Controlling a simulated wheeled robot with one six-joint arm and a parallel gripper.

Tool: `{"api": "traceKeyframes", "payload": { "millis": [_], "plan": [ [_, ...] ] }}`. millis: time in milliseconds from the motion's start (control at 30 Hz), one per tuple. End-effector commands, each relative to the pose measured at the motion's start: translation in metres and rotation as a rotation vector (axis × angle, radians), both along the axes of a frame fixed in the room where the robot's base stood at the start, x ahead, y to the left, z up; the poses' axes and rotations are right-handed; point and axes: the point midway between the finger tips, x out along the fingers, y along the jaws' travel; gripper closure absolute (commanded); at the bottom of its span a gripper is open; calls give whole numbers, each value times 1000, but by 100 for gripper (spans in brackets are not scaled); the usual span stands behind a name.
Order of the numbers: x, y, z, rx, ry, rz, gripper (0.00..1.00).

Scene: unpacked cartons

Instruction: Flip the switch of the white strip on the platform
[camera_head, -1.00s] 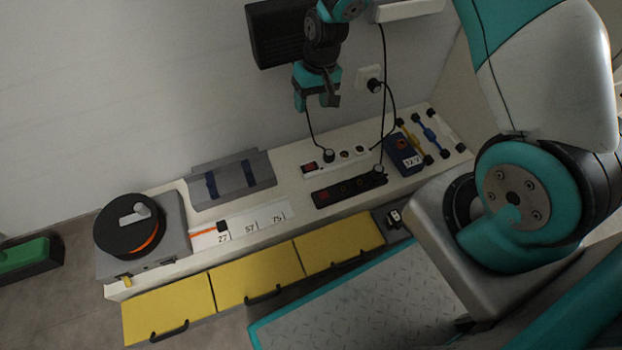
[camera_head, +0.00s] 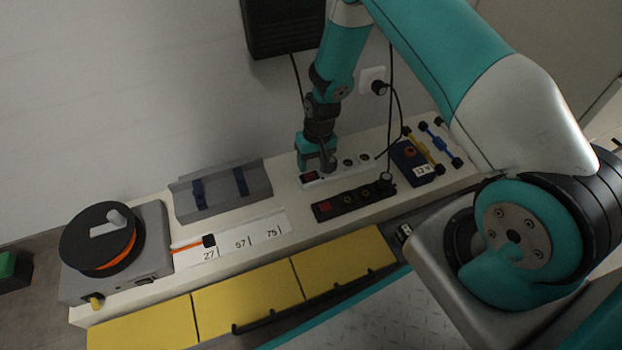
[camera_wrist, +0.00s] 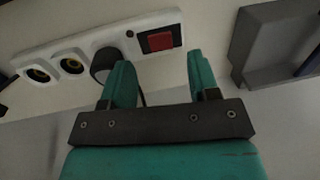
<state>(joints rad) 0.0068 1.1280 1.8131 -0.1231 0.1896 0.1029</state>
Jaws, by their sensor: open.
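The white strip (camera_head: 340,173) lies on the platform (camera_head: 292,208) near the wall. Its red switch (camera_head: 309,176) is at the left end in the head view. In the wrist view the strip (camera_wrist: 85,48) shows two open sockets, a black plug (camera_wrist: 104,63) and the red switch (camera_wrist: 160,40) in a dark frame. My gripper (camera_head: 315,168) is low over the switch end of the strip. In the wrist view my gripper (camera_wrist: 162,82) has its fingers spread, with nothing between them, and the switch appears beyond the gap. I cannot tell whether a fingertip touches the strip.
A black strip (camera_head: 350,203) with its own red switch lies in front. A grey tray (camera_head: 222,194) and a cable reel (camera_head: 102,238) stand left. A dark blue meter box (camera_head: 413,164) is right. Cables hang near a wall socket (camera_head: 372,80).

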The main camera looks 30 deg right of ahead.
Motion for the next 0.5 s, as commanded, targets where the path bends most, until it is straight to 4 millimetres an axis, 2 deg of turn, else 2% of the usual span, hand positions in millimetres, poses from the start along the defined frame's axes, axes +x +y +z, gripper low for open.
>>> {"api": "traceKeyframes", "payload": {
  "millis": [33, 200, 500],
  "plan": [
    [0, 1, -16, 0, 1, 1, 45],
    [0, 4, -37, 0, 0, 1, 45],
    [1, 6, -44, 0, 0, 1, 45]
  ]
}}
